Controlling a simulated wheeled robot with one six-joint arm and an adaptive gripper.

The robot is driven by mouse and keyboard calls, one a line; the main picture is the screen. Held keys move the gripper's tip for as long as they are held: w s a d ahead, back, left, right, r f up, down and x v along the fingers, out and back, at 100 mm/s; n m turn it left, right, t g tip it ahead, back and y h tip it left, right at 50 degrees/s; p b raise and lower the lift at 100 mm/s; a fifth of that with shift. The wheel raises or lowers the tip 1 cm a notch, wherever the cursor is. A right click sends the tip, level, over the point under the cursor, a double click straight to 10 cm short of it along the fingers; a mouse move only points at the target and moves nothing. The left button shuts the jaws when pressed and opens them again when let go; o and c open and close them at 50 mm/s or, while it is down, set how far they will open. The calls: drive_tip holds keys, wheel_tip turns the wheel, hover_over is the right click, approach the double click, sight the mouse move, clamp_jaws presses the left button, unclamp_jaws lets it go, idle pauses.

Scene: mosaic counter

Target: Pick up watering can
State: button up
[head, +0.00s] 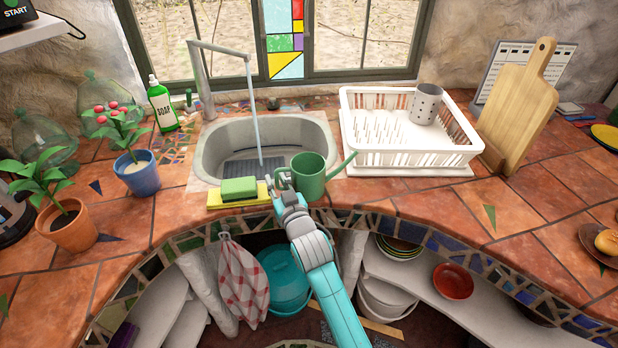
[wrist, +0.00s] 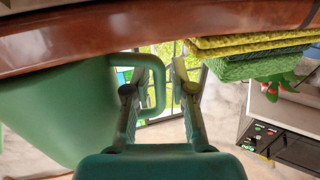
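The green watering can (head: 312,182) stands upright on the counter edge in front of the sink, its spout pointing right. Its handle (head: 281,178) is on the left side. My gripper (head: 278,187) is at the handle in the head view. In the wrist view, which looks upside down, the can body (wrist: 60,115) fills the left. My gripper (wrist: 155,85) has its fingers apart, with the outer bar of the handle (wrist: 158,88) between them. The left finger appears to overlap the handle loop. Contact with the handle is not clear.
A green and yellow sponge stack (head: 238,192) lies just left of my gripper; it also shows in the wrist view (wrist: 255,55). The sink (head: 210,150) with running water is behind. A white dish rack (head: 400,160) stands to the right. Open counter (head: 430,205) lies front right.

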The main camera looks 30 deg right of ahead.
clamp_jaws()
